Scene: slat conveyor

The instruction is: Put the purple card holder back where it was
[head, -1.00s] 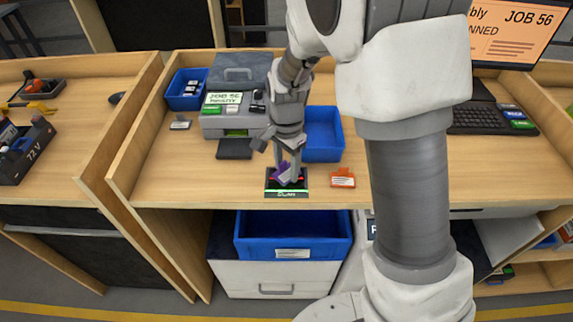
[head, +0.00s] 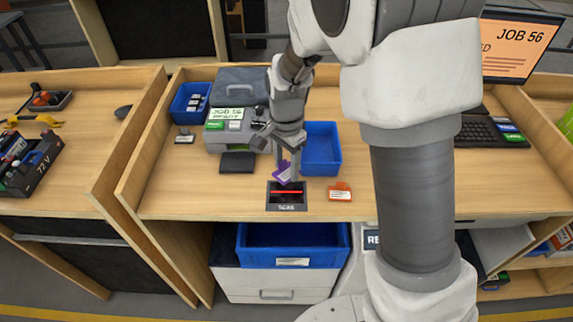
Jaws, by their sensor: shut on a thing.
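The purple card holder (head: 281,173) is between the fingers of my gripper (head: 286,170), which is shut on it. It is held tilted, just behind the black scan pad (head: 287,206), which shows a red line and small text at its front. Part of the card holder is hidden by the fingers. An orange card holder (head: 340,194) with a white label stands on the bench to the right of the scan pad.
A blue tray (head: 331,149) lies close behind my gripper on the right. A grey machine (head: 220,137) with a green "JOB 56" display stands left, with a dark flat pad (head: 237,167) before it. A small grey card holder (head: 184,138) stands further left. Bare bench (head: 190,190) lies front left.

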